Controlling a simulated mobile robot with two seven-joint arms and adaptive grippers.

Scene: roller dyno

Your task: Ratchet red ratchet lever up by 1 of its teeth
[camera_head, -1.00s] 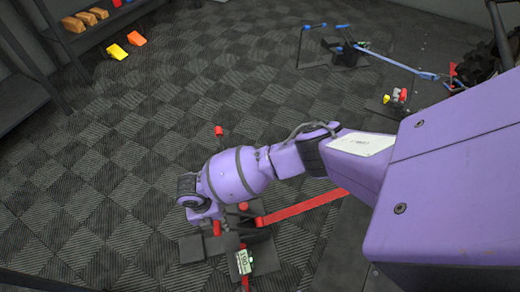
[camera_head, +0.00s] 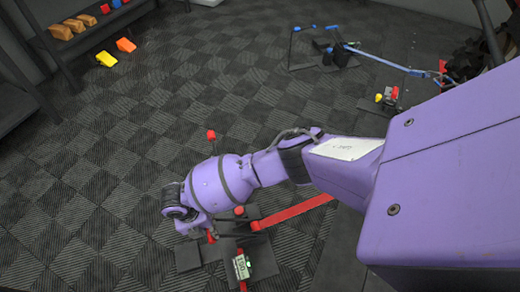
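The red ratchet sits on a dark stand on the floor at the lower middle, with a red strap (camera_head: 295,212) running from it to the right. A red knob on a thin dark rod (camera_head: 211,135) stands up behind my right forearm; I cannot tell if it is the lever's end. Smaller red parts (camera_head: 239,211) show beside my wrist. My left gripper is out of view.
A small device with a lit display (camera_head: 242,267) is at the stand's front. A blue ratchet stand with a blue strap (camera_head: 392,63) is at the back right. The checkered floor between is clear.

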